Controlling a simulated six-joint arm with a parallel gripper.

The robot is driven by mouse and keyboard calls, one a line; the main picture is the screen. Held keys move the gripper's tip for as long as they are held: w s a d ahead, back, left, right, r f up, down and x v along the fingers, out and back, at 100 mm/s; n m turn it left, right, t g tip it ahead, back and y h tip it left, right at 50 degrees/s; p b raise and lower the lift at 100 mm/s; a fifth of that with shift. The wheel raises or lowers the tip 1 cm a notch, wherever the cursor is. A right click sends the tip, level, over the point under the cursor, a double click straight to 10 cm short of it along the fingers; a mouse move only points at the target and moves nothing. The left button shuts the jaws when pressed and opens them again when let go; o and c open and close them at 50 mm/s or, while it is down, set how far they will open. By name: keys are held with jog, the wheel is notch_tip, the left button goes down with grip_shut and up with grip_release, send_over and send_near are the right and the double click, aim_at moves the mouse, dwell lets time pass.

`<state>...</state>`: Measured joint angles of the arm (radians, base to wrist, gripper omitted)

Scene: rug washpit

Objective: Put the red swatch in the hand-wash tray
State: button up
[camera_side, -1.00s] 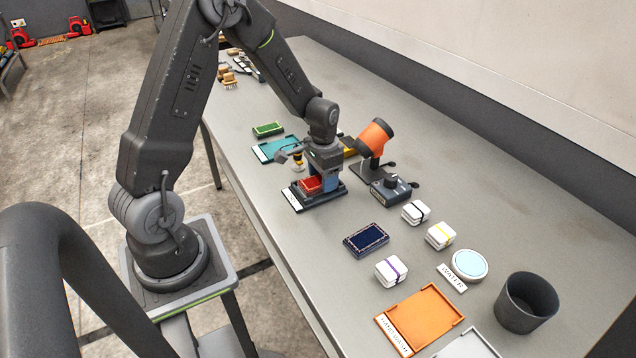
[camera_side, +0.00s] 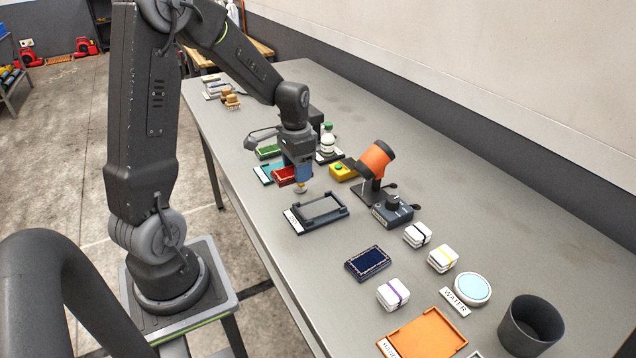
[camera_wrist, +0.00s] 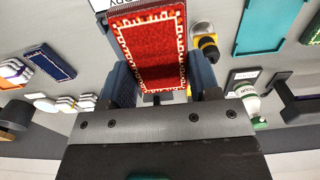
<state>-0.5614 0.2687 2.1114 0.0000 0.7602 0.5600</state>
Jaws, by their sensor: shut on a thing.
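The red swatch (camera_side: 284,175) is a small red rug piece with a pale patterned border. My gripper (camera_side: 298,175) is shut on it and holds it in the air, behind and above the dark pad (camera_side: 318,210). In the wrist view the red swatch (camera_wrist: 149,46) lies between the blue-grey jaws (camera_wrist: 158,82) and faces the camera. The hand-wash tray is the orange tray (camera_side: 424,336) at the front right, cut off by the lower edge; it looks empty. Its label is only partly in view.
A navy swatch (camera_side: 368,262), several white banded blocks (camera_side: 393,293), a water dish (camera_side: 472,289) and a dark cup (camera_side: 530,325) stand on the right. An orange-headed device (camera_side: 375,160) and its control box (camera_side: 392,213) stand mid-table. A teal tray (camera_side: 266,171) and green swatch (camera_side: 268,152) lie behind.

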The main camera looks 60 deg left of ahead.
jog(key=s+a+r, duration=0.3)
jog(key=w+d+f, duration=0.1)
jog(key=w+d, duration=0.6)
jog(key=d, duration=0.1)
send_near(432, 337)
jog(key=shift+w+a+f, duration=0.15)
jog(key=shift+a+f, duration=0.05)
jog(key=shift+a, duration=0.05)
jog(key=shift+d+f, duration=0.2)
jog(key=shift+d, duration=0.1)
jog(key=shift+f, duration=2.7)
jog(key=shift+f, duration=0.45)
